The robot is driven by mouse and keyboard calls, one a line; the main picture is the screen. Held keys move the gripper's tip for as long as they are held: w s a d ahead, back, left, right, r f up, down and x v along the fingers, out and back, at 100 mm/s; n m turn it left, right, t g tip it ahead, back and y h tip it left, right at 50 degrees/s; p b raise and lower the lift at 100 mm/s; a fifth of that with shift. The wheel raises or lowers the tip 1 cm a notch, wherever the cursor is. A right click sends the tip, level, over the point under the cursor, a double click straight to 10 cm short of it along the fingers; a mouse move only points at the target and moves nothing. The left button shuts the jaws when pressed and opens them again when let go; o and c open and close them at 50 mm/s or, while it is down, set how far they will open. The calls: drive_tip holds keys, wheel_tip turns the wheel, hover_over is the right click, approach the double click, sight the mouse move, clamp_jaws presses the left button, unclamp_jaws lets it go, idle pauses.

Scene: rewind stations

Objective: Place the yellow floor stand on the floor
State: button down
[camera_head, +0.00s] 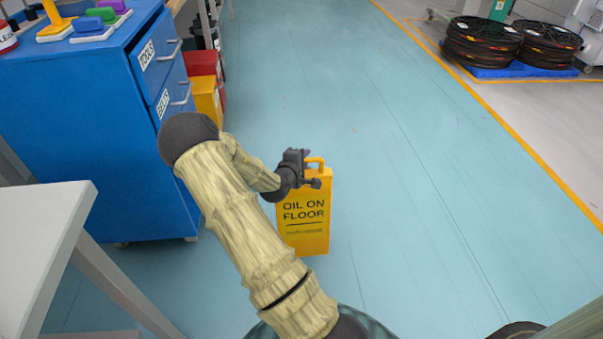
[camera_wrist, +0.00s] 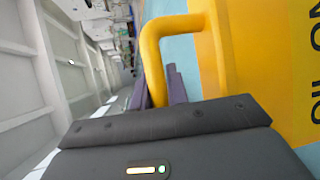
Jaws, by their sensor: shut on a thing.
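The yellow floor stand (camera_head: 304,227) reads "OIL ON FLOOR" and is upright in the head view. It is close to the blue-green floor (camera_head: 420,210); I cannot tell whether its bottom edge touches it. My gripper (camera_head: 312,175) is at the top of the stand, shut on its yellow loop handle. In the wrist view the handle (camera_wrist: 154,62) passes by my dark fingers (camera_wrist: 160,88), and the stand's yellow panel (camera_wrist: 262,70) fills the right side. Part of the handle is hidden behind the gripper.
A blue drawer cabinet (camera_head: 60,140) stands at the left, with red and yellow bins (camera_head: 207,95) behind it. A pale table (camera_head: 40,225) is at the near left. Dark cable reels (camera_head: 482,42) sit at the far right beyond an orange floor line. The floor right of the stand is clear.

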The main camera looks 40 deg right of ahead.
sight(302, 204)
drive_tip(key=shift+s+a+r+p, duration=0.15)
drive_tip(key=shift+s+r+p, duration=0.25)
drive_tip(key=shift+p, duration=0.65)
drive_tip(key=shift+s+a+f+p, duration=0.1)
drive_tip(key=shift+s+f+p, duration=0.1)
drive_tip(key=shift+p, duration=0.15)
drive_tip(key=shift+f, duration=0.1)
drive_tip(key=shift+f+b, duration=1.2)
drive_tip(key=shift+f, duration=1.25)
drive_tip(key=shift+f+b, duration=1.15)
drive_tip(key=shift+f, duration=1.35)
drive_tip(key=c, duration=1.4)
unclamp_jaws()
drive_tip(key=shift+f, duration=0.15)
drive_tip(key=shift+o, duration=0.2)
